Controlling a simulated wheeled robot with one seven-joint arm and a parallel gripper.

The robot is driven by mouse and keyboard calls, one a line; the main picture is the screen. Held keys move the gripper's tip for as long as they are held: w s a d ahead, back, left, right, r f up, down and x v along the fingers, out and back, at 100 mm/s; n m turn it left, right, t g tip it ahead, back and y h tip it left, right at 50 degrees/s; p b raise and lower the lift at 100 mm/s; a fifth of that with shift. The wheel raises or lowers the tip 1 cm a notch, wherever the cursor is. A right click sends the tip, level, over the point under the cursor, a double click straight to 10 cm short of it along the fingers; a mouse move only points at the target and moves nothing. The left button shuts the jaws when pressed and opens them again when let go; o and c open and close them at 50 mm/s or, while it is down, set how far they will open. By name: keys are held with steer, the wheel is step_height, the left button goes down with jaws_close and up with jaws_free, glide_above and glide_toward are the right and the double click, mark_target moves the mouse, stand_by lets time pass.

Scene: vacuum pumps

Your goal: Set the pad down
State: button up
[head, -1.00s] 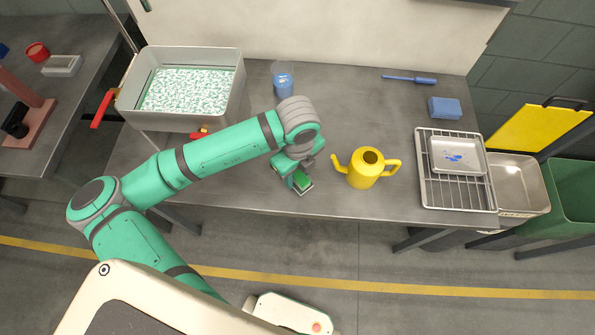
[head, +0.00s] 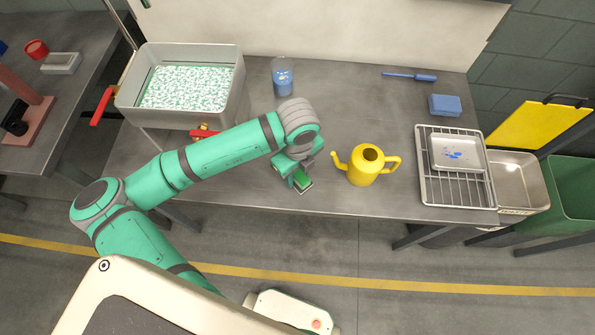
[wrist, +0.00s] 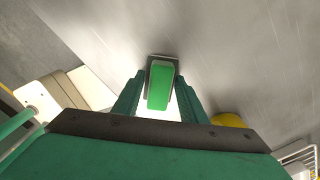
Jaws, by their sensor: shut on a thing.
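The pad (head: 304,184) has a green top over a greyish layer. In the head view it is near the front edge of the bench, left of the yellow watering can. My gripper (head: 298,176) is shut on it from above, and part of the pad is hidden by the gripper. In the wrist view the green pad (wrist: 159,86) sits between the two teal fingers of my gripper (wrist: 159,97), with its grey end against the bench side. I cannot tell whether the pad touches the bench top.
A yellow watering can (head: 366,168) stands close to the right of my gripper. A wire rack (head: 428,190) with a metal tray (head: 470,145), a blue block (head: 445,105) and a blue cup (head: 283,82) are farther off. A grey basin (head: 230,105) stands at left.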

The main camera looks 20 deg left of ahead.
steer(key=shift+f, duration=0.25)
steer(key=o, duration=1)
step_height(320, 180, up, 11)
steer(key=shift+f, duration=0.1)
stand_by(0.4)
jaws_close()
stand_by(1.4)
